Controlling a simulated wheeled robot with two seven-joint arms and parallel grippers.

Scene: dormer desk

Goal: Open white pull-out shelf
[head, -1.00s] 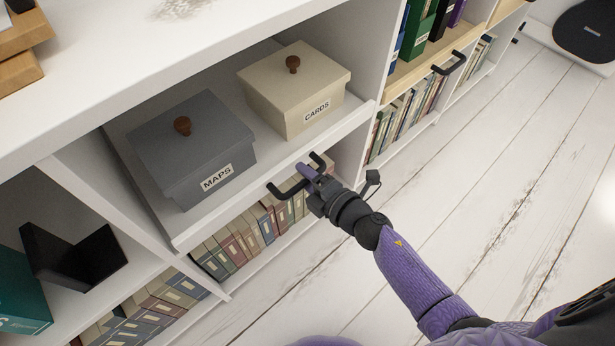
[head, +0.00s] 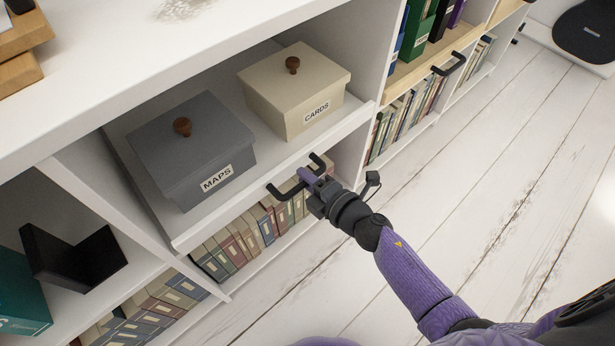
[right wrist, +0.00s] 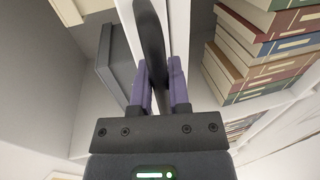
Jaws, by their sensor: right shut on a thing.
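The white pull-out shelf (head: 232,204) sits in the middle bay of the white shelving and carries two boxes. Its front edge has a black bar handle (head: 284,190). My right gripper (head: 308,176) is shut on this handle, near its right part. In the right wrist view the two purple fingers (right wrist: 161,85) stand either side of the dark handle bar (right wrist: 149,40). The grey MAPS box (head: 195,150) and the cream CARDS box (head: 293,85) rest on the shelf with lids on. My left gripper is not in view.
Books (head: 240,238) stand in the bay below the shelf. A wooden pull-out shelf (head: 408,77) with another black handle is to the right. A black bookend (head: 75,262) stands at the lower left. The white plank floor (head: 470,190) in front is clear.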

